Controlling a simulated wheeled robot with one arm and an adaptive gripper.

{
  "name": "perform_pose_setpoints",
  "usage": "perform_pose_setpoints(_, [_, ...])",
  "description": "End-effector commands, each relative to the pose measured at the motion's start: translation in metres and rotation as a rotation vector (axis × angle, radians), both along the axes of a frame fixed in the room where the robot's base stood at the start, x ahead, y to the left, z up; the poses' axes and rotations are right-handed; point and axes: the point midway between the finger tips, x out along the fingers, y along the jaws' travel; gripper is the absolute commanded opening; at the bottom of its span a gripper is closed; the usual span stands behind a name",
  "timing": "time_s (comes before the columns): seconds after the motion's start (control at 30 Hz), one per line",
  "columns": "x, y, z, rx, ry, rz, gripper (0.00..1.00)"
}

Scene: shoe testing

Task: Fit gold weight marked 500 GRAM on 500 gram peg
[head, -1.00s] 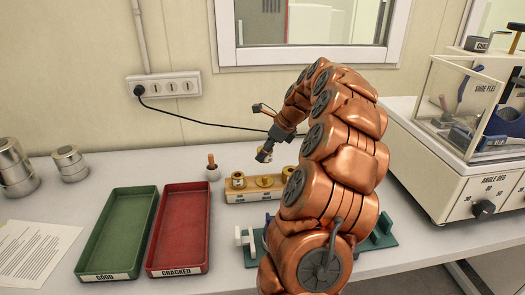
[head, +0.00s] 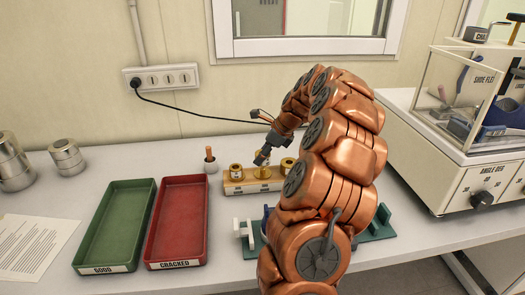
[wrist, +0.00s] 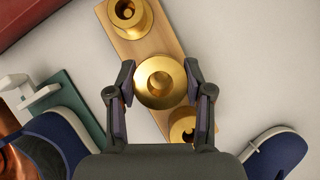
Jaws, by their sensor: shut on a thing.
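A gold weight (wrist: 160,82) with a round hole in its top is held between the two fingertips of my gripper (wrist: 159,84). In the head view my gripper (head: 262,157) points down over the middle of a wooden peg board (head: 232,189). The board (wrist: 181,30) also shows in the wrist view under the weight. Other gold weights stand on the board at either side, one on the left (head: 236,171) and one on the right (head: 287,163). The 500 GRAM marking is not readable. The middle peg is hidden, and I cannot tell the gap below the held weight.
A green tray (head: 83,250) and a red tray (head: 153,245) lie left of the board. A teal fixture (head: 377,237) lies in front. Steel weights (head: 66,158) stand far left; a tester (head: 480,185) stands right.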

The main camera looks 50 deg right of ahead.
Motion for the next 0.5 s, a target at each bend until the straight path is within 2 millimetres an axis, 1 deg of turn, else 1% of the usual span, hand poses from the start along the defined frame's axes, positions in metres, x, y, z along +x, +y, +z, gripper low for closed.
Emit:
perform_pose_setpoints(0.1, [0.0002, -0.0006, -0.007, -0.001, -0.001, -0.002, 0.0])
perform_pose_setpoints(0.2, [0.0002, -0.0008, -0.0099, -0.001, -0.002, -0.002, 0.0])
perform_pose_setpoints(0.5, [0.0001, -0.0006, -0.0109, -0.002, -0.002, -0.002, 0.0])
